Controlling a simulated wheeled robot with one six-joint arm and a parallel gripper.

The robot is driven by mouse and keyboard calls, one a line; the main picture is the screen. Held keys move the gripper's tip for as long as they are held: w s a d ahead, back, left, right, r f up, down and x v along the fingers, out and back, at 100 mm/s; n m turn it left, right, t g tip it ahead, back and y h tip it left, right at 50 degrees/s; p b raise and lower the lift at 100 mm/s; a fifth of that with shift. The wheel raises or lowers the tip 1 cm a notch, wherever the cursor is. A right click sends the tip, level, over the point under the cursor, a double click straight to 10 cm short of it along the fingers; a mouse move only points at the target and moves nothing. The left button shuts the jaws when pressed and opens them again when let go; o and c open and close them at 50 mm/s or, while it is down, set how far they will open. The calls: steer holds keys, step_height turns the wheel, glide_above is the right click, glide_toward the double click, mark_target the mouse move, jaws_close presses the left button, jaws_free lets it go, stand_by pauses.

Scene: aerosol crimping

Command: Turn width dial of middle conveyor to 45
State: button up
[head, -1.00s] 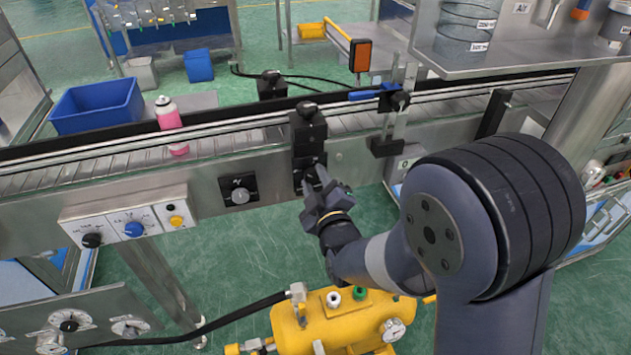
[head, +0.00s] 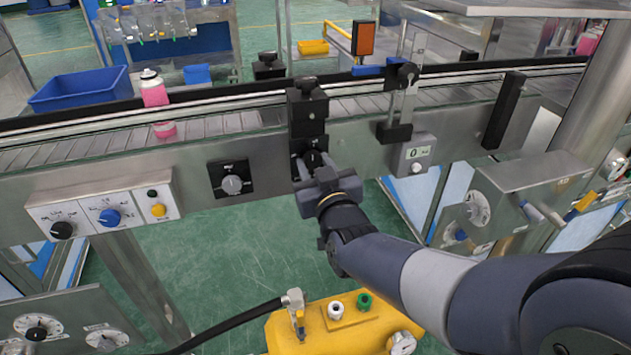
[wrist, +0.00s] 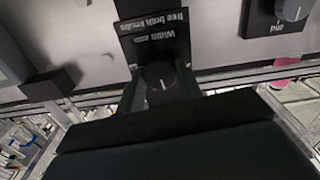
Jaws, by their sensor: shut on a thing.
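The middle conveyor (head: 380,157) runs across the head view, with a black block on its front side. The width dial shows in the wrist view (wrist: 161,76) as a dark round knob with a light pointer mark. Its black plate (wrist: 155,42) reads "Width" and "free both knobs", upside down. My gripper (head: 316,172) is at the conveyor's front below the black block, shut on the width dial with one finger on each side. In the head view my gripper mostly hides the dial. No number scale is readable around it.
Another dial (head: 232,184) sits to the left, and a control panel (head: 103,212) further left. A pink can (head: 154,93) stands on the belt. A yellow tank (head: 345,322) is below my arm.

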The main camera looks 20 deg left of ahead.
steer(key=m+b, duration=0.3)
steer(key=shift+f+m+b, duration=0.15)
steer(key=shift+m+b, duration=0.15)
steer(key=shift+b, duration=0.05)
steer(key=shift+m+b, duration=0.5)
steer(key=shift+m, duration=0.1)
steer(key=o, duration=1)
steer(key=shift+c, duration=0.2)
steer(key=p+v, duration=0.1)
steer(key=v, duration=0.9)
steer(key=shift+s+d, duration=0.25)
steer(key=shift+s, duration=0.05)
